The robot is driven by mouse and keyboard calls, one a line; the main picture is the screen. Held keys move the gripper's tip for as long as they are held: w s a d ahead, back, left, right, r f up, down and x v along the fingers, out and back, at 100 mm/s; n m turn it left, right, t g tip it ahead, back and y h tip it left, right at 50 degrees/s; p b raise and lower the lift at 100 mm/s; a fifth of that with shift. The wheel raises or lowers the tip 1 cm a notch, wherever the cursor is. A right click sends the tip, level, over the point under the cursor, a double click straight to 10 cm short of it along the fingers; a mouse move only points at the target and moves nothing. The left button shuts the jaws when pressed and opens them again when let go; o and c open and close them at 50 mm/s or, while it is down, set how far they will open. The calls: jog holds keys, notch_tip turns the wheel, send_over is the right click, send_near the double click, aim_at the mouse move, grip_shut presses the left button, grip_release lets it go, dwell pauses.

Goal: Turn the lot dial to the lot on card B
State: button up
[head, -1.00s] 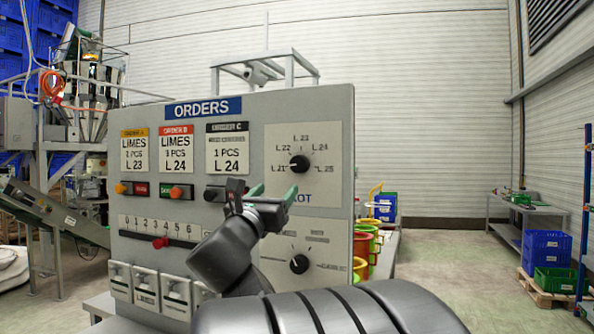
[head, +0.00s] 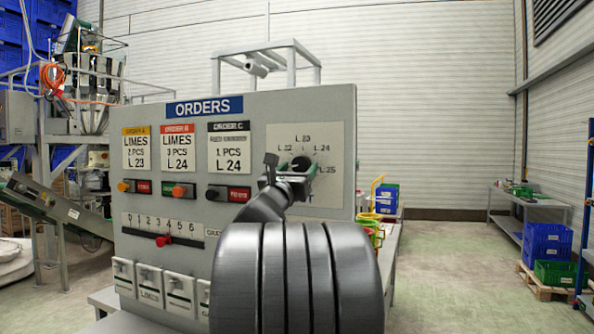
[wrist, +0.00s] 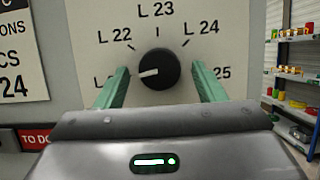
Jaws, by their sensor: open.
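The lot dial (wrist: 158,70) is a black round knob on a pale plate with marks including L 22, L 23 and L 24. In the wrist view its white pointer line points left and slightly down, toward the partly hidden leftmost mark. The knob also shows in the head view (head: 301,163), partly covered by my gripper. Card B (head: 178,150) has a red header and reads LIMES, 3 PCS, L 24. My gripper (wrist: 160,72) is open, with one green finger on each side of the knob. I cannot tell whether either finger touches it.
The grey ORDERS panel (head: 240,110) also holds card A (head: 136,150), card C (head: 229,150), push buttons and a slider (head: 164,240) below. My arm covers the panel's lower right, including the lower dial.

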jog(key=c, duration=1)
jog(key=shift+o, duration=0.2)
